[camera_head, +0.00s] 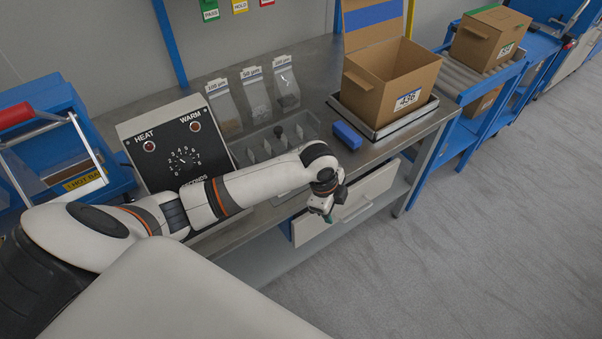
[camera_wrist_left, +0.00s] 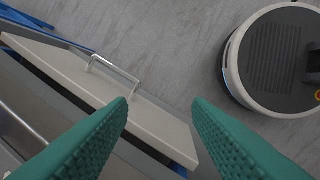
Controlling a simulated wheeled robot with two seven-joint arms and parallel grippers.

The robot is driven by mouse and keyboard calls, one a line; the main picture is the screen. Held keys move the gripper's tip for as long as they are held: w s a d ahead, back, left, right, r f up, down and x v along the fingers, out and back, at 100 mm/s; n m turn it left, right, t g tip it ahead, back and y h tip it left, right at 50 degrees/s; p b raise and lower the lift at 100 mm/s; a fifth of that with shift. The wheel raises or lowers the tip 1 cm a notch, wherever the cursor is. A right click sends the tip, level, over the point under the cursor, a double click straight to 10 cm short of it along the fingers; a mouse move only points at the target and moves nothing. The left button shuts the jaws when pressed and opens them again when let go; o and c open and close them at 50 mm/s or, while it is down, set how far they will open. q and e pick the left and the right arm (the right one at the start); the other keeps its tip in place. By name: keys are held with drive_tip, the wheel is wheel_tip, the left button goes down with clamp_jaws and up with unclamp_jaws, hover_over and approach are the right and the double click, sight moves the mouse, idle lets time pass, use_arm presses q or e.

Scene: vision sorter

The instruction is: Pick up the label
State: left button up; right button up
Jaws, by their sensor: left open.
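My left gripper (camera_head: 326,214) hangs in front of the workbench, near the pale drawer (camera_head: 375,190). In the left wrist view its two green ribbed fingers (camera_wrist_left: 160,104) are apart with nothing between them. The drawer front (camera_wrist_left: 150,120) and its metal handle (camera_wrist_left: 113,70) lie beyond the fingers. No loose label can be made out. A printed label (camera_head: 407,99) reading 426 is on the front of the open cardboard box (camera_head: 365,90), well away from the gripper. My right gripper is in neither view.
The box stands on a metal scale or tray (camera_head: 418,113) on the bench. A blue block (camera_head: 347,135) lies in front of it. A heat-control panel (camera_head: 175,145), several small dividers and three labelled bags (camera_head: 255,95) occupy the bench's left. A roller conveyor (camera_head: 478,80) carries another box.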

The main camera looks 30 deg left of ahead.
use_arm(q)
drive_tip(key=w+a+r+m, duration=0.1)
drive_tip(key=a+r, duration=0.1)
drive_tip(key=r, duration=0.1)
drive_tip(key=w+a+r+m+y, duration=0.1)
drive_tip(key=a+r+m, duration=0.1)
drive_tip(key=a+r, duration=0.1)
drive_tip(key=w+a+r+m+g, duration=0.1)
drive_tip(key=a+r, duration=0.1)
drive_tip(key=r, duration=0.1)
drive_tip(key=shift+w+a+r, duration=0.15)
drive_tip(key=shift+w+r, duration=0.2)
drive_tip(key=a+r+m, duration=0.2)
drive_tip(key=a+r, duration=0.4)
drive_tip(key=shift+g+y, duration=0.4)
drive_tip(key=f, duration=1.1)
drive_tip(key=shift+w+a+f, duration=0.1)
drive_tip(key=shift+w+f, duration=0.15)
drive_tip(key=shift+w, duration=0.15)
clamp_jaws()
